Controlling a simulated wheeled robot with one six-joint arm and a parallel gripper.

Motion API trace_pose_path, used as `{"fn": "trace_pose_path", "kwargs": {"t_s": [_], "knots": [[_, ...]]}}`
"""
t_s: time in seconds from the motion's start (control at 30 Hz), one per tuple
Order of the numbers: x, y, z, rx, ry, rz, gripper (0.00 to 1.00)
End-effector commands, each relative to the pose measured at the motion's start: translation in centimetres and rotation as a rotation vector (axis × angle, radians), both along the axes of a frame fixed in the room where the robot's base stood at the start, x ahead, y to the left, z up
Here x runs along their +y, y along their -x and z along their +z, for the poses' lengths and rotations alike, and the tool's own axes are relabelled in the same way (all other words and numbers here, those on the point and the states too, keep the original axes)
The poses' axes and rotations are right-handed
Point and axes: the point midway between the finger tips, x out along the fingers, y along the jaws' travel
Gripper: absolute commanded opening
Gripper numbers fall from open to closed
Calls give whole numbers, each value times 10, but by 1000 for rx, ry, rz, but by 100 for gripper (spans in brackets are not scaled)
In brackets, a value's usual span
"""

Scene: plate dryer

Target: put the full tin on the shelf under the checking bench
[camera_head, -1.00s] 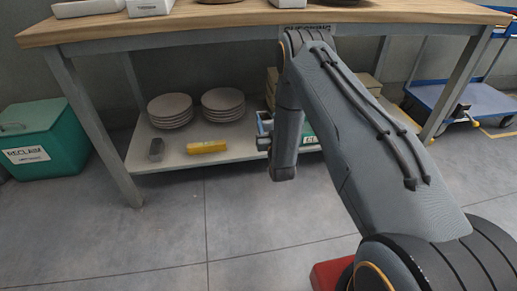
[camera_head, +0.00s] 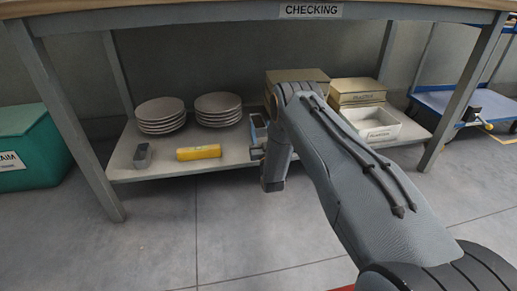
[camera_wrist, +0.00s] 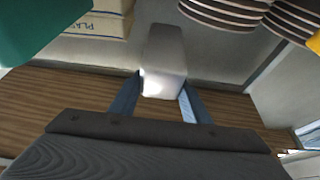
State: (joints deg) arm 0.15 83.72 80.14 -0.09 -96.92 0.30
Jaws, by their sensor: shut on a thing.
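My gripper (camera_head: 258,136) is at the front of the lower shelf (camera_head: 225,160), under the bench (camera_head: 180,15) marked CHECKING. In the wrist view my gripper (camera_wrist: 160,90) has its two blue fingers shut on a plain pale-grey block-shaped tin (camera_wrist: 163,50). The tin cannot be made out clearly in the head view, and whether it touches the shelf cannot be told. A separate small grey block (camera_head: 142,156) stands on the shelf at the left.
A green object (camera_wrist: 40,25) shows in the wrist view. A green bin (camera_head: 30,140) and blue trolley (camera_head: 465,102) flank the bench.

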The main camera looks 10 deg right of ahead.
Motion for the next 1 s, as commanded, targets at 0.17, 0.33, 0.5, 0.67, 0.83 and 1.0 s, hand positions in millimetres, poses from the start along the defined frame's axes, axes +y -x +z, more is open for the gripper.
{"fn": "trace_pose_path", "kwargs": {"t_s": [0.17, 0.33, 0.5, 0.67, 0.83, 1.0], "knots": [[0, -1, -31, -1, 0, 0, 0], [0, 0, -44, -1, 0, 0, 0], [0, -1, -70, 0, 0, 0, 0], [0, 0, -86, 0, 0, 0, 0], [0, 0, -84, -1, 0, 0, 0], [0, 0, -87, -1, 0, 0, 0]]}}
